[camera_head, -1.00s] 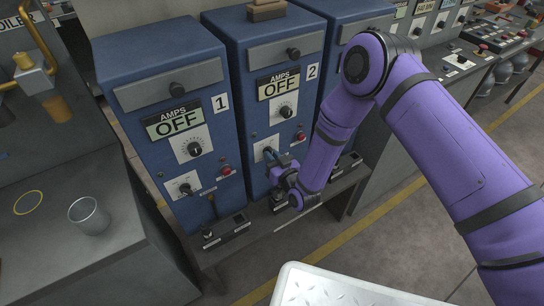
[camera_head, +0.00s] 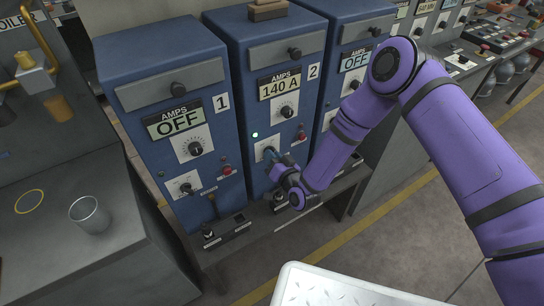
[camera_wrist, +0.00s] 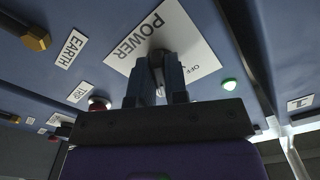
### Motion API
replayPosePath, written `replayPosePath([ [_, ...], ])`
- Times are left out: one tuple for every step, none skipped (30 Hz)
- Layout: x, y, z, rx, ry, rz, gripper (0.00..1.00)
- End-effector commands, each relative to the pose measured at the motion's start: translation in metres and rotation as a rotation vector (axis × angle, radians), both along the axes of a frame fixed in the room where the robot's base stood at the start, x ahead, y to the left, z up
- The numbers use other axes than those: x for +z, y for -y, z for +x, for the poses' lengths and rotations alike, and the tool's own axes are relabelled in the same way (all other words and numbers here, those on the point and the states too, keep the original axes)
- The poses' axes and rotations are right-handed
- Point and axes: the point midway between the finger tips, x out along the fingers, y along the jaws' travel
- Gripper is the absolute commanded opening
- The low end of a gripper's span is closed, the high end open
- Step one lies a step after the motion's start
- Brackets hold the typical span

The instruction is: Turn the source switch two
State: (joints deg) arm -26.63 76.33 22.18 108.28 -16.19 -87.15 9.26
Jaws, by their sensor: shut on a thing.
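Source two is the middle blue cabinet (camera_head: 240,60) labelled 2. Its amps display (camera_head: 279,84) reads 140 A, and a small green lamp (camera_head: 255,135) on its front is lit. Its power switch plate (camera_wrist: 185,35) fills the upper middle of the wrist view, with the words POWER and OFF readable. My gripper (camera_wrist: 157,78) is shut on the switch knob (camera_wrist: 157,58) at that plate. The fingers hide much of the knob. In the head view my gripper (camera_head: 277,158) is at the lower front of cabinet 2, and the switch is mostly hidden behind it.
Cabinet 1 (camera_head: 160,65) at left reads OFF. The third cabinet (camera_head: 340,20) at right also reads OFF, partly behind my arm. A red button (camera_head: 301,135) is right of the switch. A grey bench (camera_head: 60,250) with a metal cup (camera_head: 89,215) stands at left.

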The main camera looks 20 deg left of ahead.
Motion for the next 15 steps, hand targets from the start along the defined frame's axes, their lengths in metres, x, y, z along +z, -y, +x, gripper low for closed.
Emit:
replayPosePath([
  [-0.0001, 0.0002, 0.0002, -0.001, -0.001, 0.000, 0.00],
  [-0.0001, 0.0002, 0.0002, -0.001, -0.001, 0.000, 0.00],
  [-0.0001, 0.0003, 0.0003, -0.001, -0.001, 0.000, 0.00],
  [-0.0002, 0.0002, 0.0002, -0.001, -0.001, 0.000, 0.00],
  [-0.0002, 0.0002, 0.0003, -0.001, -0.001, 0.000, 0.00],
  [-0.0002, 0.0002, 0.0003, -0.001, -0.001, 0.000, 0.00],
  [-0.0002, 0.0002, 0.0003, -0.001, -0.001, 0.000, 0.16],
  [-0.0002, 0.0002, 0.0003, -0.001, -0.001, 0.000, 0.23],
  [-0.0002, 0.0002, 0.0003, -0.001, -0.001, 0.000, 0.32],
  [-0.0002, 0.0002, 0.0002, -0.001, -0.001, 0.000, 0.39],
  [-0.0002, 0.0001, 0.0002, -0.001, -0.001, 0.000, 0.39],
  [-0.0002, 0.0001, 0.0002, -0.001, 0.000, 0.000, 0.39],
  [-0.0002, 0.0001, 0.0002, -0.001, 0.000, 0.000, 0.39],
  [-0.0002, 0.0001, 0.0001, -0.001, 0.000, 0.000, 0.39],
  [-0.0002, 0.0001, 0.0001, -0.001, 0.000, 0.000, 0.39],
])
